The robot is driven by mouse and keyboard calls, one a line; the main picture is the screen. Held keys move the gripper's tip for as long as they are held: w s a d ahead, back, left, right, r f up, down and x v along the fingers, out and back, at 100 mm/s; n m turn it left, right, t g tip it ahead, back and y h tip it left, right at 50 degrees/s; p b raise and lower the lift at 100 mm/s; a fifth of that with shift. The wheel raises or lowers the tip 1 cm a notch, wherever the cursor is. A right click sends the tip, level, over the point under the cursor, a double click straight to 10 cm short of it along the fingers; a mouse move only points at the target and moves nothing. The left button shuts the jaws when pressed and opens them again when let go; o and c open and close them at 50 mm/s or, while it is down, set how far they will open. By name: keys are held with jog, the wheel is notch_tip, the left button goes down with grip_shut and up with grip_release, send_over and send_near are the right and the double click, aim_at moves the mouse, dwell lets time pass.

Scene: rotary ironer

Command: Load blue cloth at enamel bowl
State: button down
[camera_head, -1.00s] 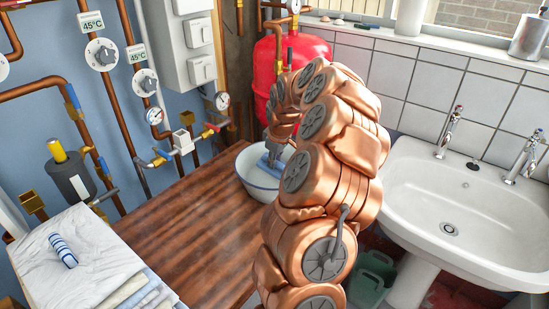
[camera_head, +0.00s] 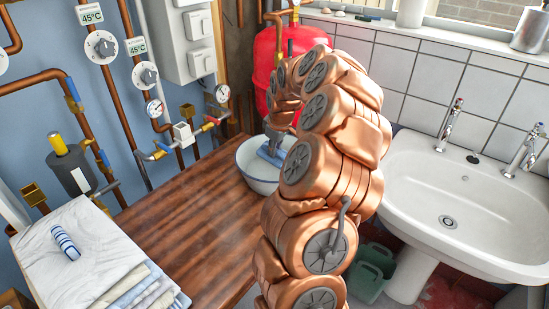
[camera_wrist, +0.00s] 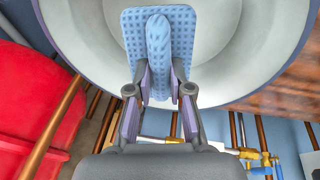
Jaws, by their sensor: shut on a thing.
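The blue cloth (camera_wrist: 159,45) is a light blue, waffle-textured piece with a raised fold along its middle. My gripper (camera_wrist: 162,84) is shut on that fold. The cloth also shows in the head view (camera_head: 271,154), at the mouth of the white enamel bowl (camera_head: 246,165). The bowl has a dark blue rim and its pale inside fills the upper wrist view (camera_wrist: 215,70). In the wrist view the cloth overlaps the bowl's inside; I cannot tell whether it touches the bottom. My arm hides the bowl's right side in the head view.
The bowl stands at the far end of a brown wooden top (camera_head: 190,225). A stack of folded cloths (camera_head: 95,265) with a blue-striped roll (camera_head: 66,243) lies at left. A red tank (camera_head: 266,65) and copper pipes stand behind. A white sink (camera_head: 420,200) is at right.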

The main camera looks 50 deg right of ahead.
jog(key=shift+r+p, duration=0.85)
jog(key=shift+r, duration=2.5)
jog(key=shift+r+p, duration=0.55)
jog(key=shift+r, duration=1.45)
